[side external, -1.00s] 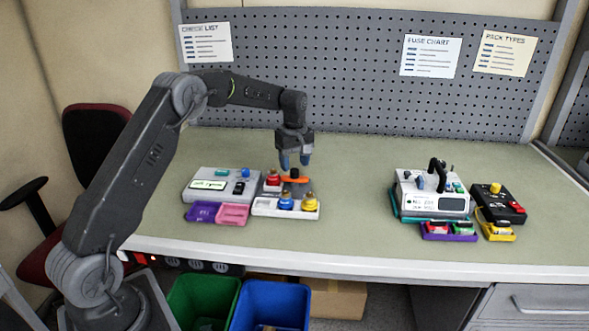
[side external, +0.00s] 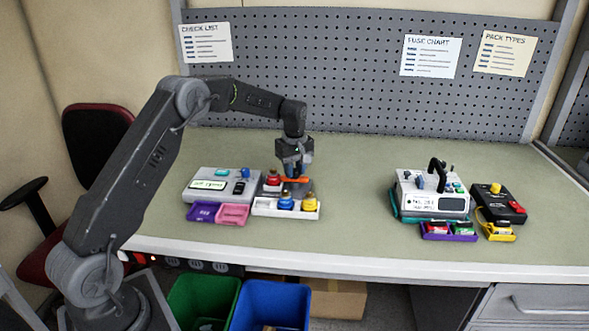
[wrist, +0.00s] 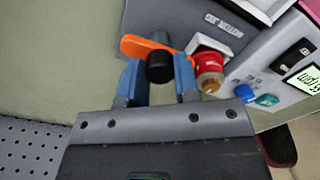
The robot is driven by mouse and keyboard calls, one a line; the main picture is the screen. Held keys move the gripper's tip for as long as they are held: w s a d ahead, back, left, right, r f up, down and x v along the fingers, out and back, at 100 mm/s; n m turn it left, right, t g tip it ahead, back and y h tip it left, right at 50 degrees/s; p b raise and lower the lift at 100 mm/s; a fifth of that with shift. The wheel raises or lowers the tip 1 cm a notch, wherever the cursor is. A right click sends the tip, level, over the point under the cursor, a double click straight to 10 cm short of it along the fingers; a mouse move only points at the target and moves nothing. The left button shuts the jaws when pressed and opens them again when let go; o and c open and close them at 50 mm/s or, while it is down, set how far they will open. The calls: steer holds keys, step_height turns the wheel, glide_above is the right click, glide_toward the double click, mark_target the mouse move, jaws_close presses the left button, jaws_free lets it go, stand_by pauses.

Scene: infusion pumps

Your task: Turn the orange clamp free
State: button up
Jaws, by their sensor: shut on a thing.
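The orange clamp (wrist: 143,46) is a flat bar with a black round knob (wrist: 160,66) at its middle, on the grey block at the back of the left station. It also shows in the side external view (side external: 297,180), partly behind my fingers. My gripper (wrist: 160,72) has its blue fingers on either side of the knob and is shut on the clamp. In the side external view my gripper (side external: 295,174) points straight down. The exact finger contact is hard to make out.
A red cylinder with a brass top (wrist: 209,72) stands close beside the right finger. The grey pump (side external: 212,186) is left of the clamp. Blue and yellow cylinders stand in the white tray (side external: 272,212) in front. Another station with a white pump (side external: 433,202) is far right; bench between is clear.

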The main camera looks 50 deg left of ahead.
steer(key=shift+c, duration=0.5)
steer(key=shift+m, duration=0.3)
steer(key=m, duration=0.2)
steer(key=shift+m, duration=0.4)
steer(key=m, duration=0.5)
steer(key=shift+m, duration=0.3)
steer(key=m, duration=0.4)
steer(key=shift+m, duration=2.5)
steer(key=o, duration=0.9)
